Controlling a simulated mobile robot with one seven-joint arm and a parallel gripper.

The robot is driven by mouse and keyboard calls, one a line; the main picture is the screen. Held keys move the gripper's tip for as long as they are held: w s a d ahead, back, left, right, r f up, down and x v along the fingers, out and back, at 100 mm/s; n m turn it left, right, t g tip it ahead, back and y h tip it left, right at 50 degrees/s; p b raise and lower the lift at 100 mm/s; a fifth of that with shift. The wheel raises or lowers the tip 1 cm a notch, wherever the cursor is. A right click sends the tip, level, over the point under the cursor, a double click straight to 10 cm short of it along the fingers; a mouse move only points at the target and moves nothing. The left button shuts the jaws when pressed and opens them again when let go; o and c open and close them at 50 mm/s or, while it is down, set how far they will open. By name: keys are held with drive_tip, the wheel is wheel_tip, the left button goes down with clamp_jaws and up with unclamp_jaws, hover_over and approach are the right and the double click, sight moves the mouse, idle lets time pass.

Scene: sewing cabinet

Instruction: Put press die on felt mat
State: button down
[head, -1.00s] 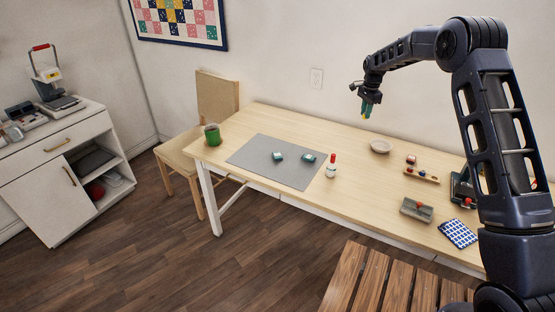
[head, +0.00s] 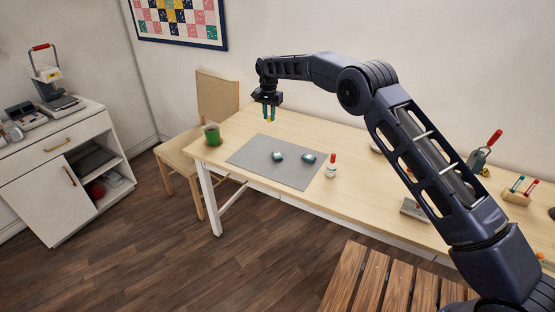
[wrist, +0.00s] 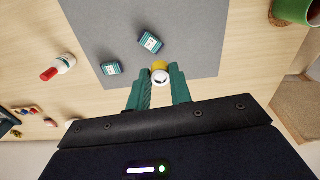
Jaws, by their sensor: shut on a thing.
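The grey felt mat (head: 250,158) lies flat on the left part of the wooden table, and it fills the upper middle of the wrist view (wrist: 195,35). Two small teal-and-white boxes, one on the left (head: 278,156) and one on the right (head: 309,158), rest on it. My gripper (head: 269,117) is in the air near the mat's back edge, pointing down. Its teal fingers are shut on a small yellow, pale-topped piece, apparently the press die (wrist: 160,76). The fingers hide part of the die.
A green mug (head: 212,135) stands left of the mat. A white bottle with a red cap (head: 331,167) stands by the mat's right edge. A wooden chair (head: 217,98) is behind the table's left end. My arm hides part of the table's right side.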

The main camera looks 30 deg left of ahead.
drive_tip(key=n, duration=0.2)
hover_over(251, 163)
wheel_tip(251, 163, down, 20)
drive_tip(key=shift+s+f, duration=0.1)
drive_tip(key=shift+s, duration=0.05)
drive_tip(key=shift+f, duration=0.1)
idle(0.3)
drive_tip(key=c, duration=1.3)
unclamp_jaws()
drive_tip(key=shift+o, duration=0.2)
wheel_tip(251, 163, up, 12)
drive_tip(key=shift+d, duration=0.1)
